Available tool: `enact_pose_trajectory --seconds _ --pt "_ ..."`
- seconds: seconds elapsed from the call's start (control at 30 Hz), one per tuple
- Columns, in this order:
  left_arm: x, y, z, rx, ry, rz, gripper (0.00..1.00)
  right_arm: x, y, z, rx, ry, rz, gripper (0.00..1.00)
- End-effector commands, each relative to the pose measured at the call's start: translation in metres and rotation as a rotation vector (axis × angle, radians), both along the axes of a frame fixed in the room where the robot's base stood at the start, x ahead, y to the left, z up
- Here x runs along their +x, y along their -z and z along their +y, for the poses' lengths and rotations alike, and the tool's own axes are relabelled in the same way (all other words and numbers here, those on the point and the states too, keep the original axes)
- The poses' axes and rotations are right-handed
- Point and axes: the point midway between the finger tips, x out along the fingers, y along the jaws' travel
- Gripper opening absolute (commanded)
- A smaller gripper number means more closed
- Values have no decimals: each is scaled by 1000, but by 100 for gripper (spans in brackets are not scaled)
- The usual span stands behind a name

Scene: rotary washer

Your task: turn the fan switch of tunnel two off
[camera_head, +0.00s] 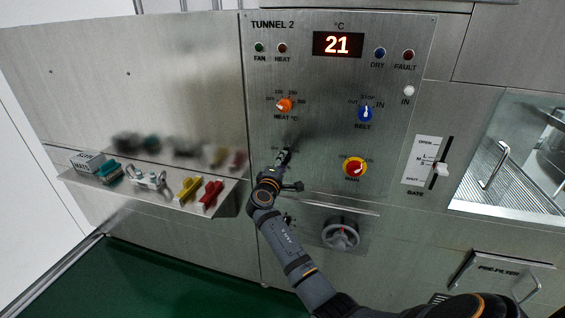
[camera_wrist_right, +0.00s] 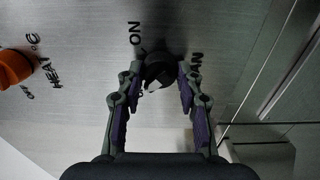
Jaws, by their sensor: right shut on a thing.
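The tunnel two panel (camera_head: 322,148) fills the middle of the head view. My right gripper (camera_head: 284,155) is at its lower left, below the orange heat knob (camera_head: 285,104). In the right wrist view, my right gripper (camera_wrist_right: 158,85) has its two fingers on either side of the black fan switch (camera_wrist_right: 160,70), shut on it. The switch has a white mark, and the letters ON show above it; its label is partly hidden by a finger. Which way the switch points is hard to tell. The fan lamp (camera_head: 259,47) looks green. My left gripper is not in view.
A blue belt knob (camera_head: 366,113) and a red main knob on a yellow plate (camera_head: 355,168) are to the right. A grey handwheel (camera_head: 340,233) sits below. A shelf (camera_head: 150,190) with coloured handles sticks out at left. The gate lever (camera_head: 441,170) is further right.

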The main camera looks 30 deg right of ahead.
Motion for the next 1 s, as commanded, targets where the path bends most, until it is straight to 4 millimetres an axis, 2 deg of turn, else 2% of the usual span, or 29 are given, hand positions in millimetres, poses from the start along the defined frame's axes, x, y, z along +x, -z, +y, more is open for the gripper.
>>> enact_pose_trajectory --seconds 0.33,0.37,0.5,0.83,1.0 --pt "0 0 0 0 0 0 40 0 1 0 -2 0 5 4" --pt "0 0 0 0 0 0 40 0 1 0 -2 0 5 39" --pt "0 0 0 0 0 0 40 0 1 0 -2 0 4 58" --pt "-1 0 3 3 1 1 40 -1 1 2 -1 -1 2 59" --pt "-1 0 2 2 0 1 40 -18 2 22 4 -2 2 59"
